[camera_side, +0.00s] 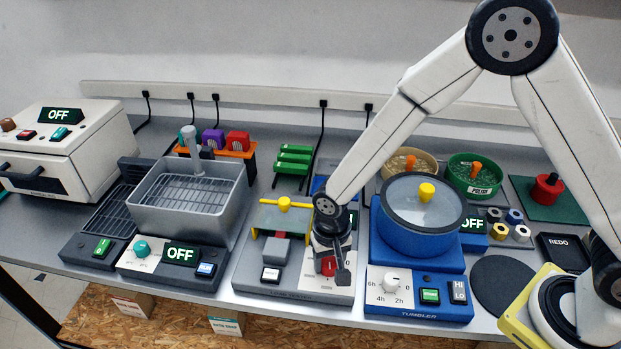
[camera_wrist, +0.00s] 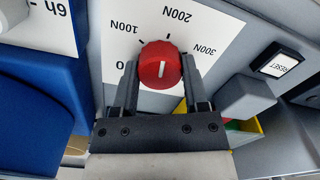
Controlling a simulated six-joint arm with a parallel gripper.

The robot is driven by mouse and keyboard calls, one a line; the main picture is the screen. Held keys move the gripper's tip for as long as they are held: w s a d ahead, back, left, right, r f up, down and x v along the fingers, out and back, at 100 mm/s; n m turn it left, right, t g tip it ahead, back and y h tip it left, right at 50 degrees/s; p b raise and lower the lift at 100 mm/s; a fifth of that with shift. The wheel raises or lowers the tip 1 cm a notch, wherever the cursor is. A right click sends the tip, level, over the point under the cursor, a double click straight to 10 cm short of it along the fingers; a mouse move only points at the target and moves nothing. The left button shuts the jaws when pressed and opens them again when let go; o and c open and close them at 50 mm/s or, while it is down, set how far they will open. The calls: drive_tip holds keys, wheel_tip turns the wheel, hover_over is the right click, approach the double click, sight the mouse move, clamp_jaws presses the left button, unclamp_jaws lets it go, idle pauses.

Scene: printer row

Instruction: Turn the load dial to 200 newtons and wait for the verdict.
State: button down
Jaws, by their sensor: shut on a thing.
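The red load dial (camera_wrist: 160,66) sits on a white scale plate (camera_wrist: 128,18) marked 0, 100N, 200N and 300N in the wrist view. My gripper (camera_wrist: 160,75) is shut on the dial, with one finger at each side. A short white line on the dial's face stands nearly upright in this view; I cannot tell which mark it points to. In the side view my gripper (camera_side: 335,265) comes down over the red dial (camera_side: 328,264) at the front of the grey test stand (camera_side: 245,270). My wrist hides part of the stand. No verdict shows.
A white RESET button (camera_wrist: 278,65) is beside the dial; it also shows in the side view (camera_side: 271,274). The blue tumbler (camera_side: 418,306) stands close on the right. A grey basin unit (camera_side: 190,205) with an OFF display is on the left.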

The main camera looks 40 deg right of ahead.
sight(330, 262)
drive_tip(key=shift+m, duration=0.9)
drive_tip(key=shift+c, duration=0.5)
unclamp_jaws()
drive_tip(key=shift+r, duration=3.9)
